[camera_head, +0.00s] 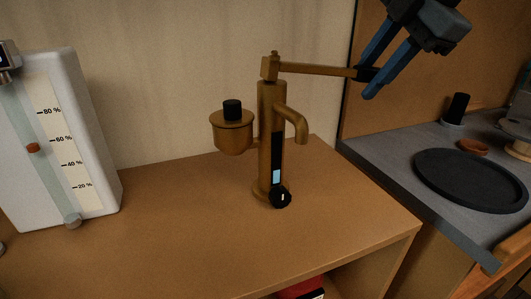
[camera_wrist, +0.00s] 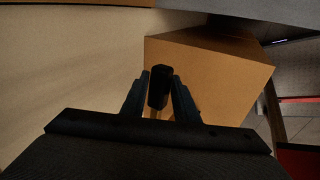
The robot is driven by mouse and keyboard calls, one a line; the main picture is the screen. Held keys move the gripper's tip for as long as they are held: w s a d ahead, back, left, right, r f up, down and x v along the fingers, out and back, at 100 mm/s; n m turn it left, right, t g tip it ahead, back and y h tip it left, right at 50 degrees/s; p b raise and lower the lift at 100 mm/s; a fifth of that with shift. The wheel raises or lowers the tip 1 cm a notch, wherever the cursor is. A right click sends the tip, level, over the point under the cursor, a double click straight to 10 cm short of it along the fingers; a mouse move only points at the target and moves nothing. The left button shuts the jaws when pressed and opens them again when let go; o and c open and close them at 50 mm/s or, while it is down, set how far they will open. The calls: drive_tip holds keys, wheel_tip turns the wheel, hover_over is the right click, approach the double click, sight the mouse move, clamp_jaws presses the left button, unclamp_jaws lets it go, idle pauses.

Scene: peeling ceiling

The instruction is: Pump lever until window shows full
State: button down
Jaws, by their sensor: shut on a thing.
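A brass-coloured pump (camera_head: 266,140) stands upright on the brown bench top. Its lever (camera_head: 315,69) runs out to the right from the top and is close to level, tilted slightly down. My gripper (camera_head: 370,84) is shut on the black grip at the lever's right end. In the wrist view, the black lever grip (camera_wrist: 159,87) sits between my two fingers. The dark window (camera_head: 277,160) on the pump's column shows a light blue fill (camera_head: 276,176) only at its bottom. A spout curves down on the column's right.
A white tank (camera_head: 90,150) with a percent scale and an orange marker stands at the left. A brass cup (camera_head: 233,135) with a black knob joins the pump. A grey counter with a black round tray (camera_head: 470,180) lies right. The bench front is clear.

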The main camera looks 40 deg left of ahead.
drive_tip(key=c, duration=2.5)
unclamp_jaws()
drive_tip(key=shift+s+a+f+m+g+y+b, duration=0.15)
drive_tip(key=shift+s+f+g+y+b, duration=0.25)
drive_tip(key=shift+f+b, duration=0.75)
drive_tip(key=shift+s+a+f+m+g+y+b, duration=0.1)
drive_tip(key=shift+a+f+m+g+y+b, duration=0.1)
drive_tip(key=shift+f+g+b, duration=0.7)
drive_tip(key=shift+s+a+f+m+g+y+b, duration=0.1)
drive_tip(key=shift+s+f+m+g+y+b, duration=0.15)
drive_tip(key=shift+f+b, duration=1.15)
drive_tip(key=shift+c, duration=0.2)
drive_tip(key=s+f+g+b, duration=0.1)
drive_tip(key=b, duration=0.2)
drive_tip(key=s+a+f+g+y+b, duration=0.1)
drive_tip(key=b, duration=0.2)
drive_tip(key=shift+f+y, duration=0.25)
drive_tip(key=shift+f, duration=0.15)
clamp_jaws()
drive_tip(key=shift+r+m, duration=0.1)
drive_tip(key=shift+m, duration=0.2)
unclamp_jaws()
